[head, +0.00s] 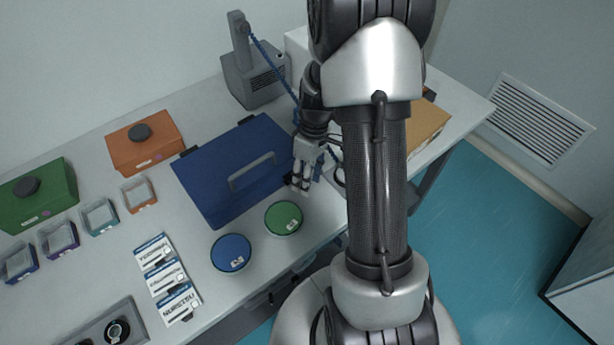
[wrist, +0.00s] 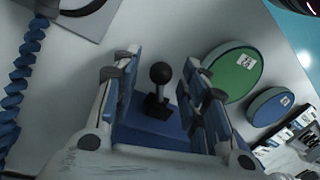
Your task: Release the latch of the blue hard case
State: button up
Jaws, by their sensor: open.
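The blue hard case (head: 215,198) lies shut on the table in the head view, with a handle (head: 252,172) on its lid. My gripper (head: 303,180) is at the right end of the case. In the wrist view, a black latch lever with a round knob (wrist: 161,73) stands up from the case's blue edge (wrist: 150,138). My open gripper (wrist: 163,78) has one blue-padded finger on each side of the lever. Gaps show between the lever and both fingers. In the head view the latch is hidden by my gripper.
A green round container (head: 283,218) and a blue one (head: 231,253) stand in front of the case. A grey device (head: 255,80) with a blue coiled cable (head: 275,68) stands behind it. Orange (head: 140,150) and green boxes (head: 40,195) are at left.

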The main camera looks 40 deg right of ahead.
notch_tip(320, 180, up, 12)
jog(key=d, duration=0.2)
jog(key=shift+w, duration=0.45)
dwell(0.3)
jog(key=s+a+r+m+t+h, duration=0.1)
jog(key=s+a+r+m+t, duration=0.1)
jog(key=s+a+r, duration=0.4)
jog(key=s+a+r+m+t+h, duration=0.1)
jog(key=s+a+r+m+t, duration=0.1)
jog(key=s+a+r, duration=0.4)
jog(key=s+a+t, duration=0.1)
jog(key=s+a, duration=0.3)
jog(key=a, duration=0.1)
jog(key=shift+a+r+m, duration=0.2)
jog(key=shift+r+m, duration=0.05)
jog(key=shift+m, duration=0.15)
jog(key=shift+c, duration=0.5)
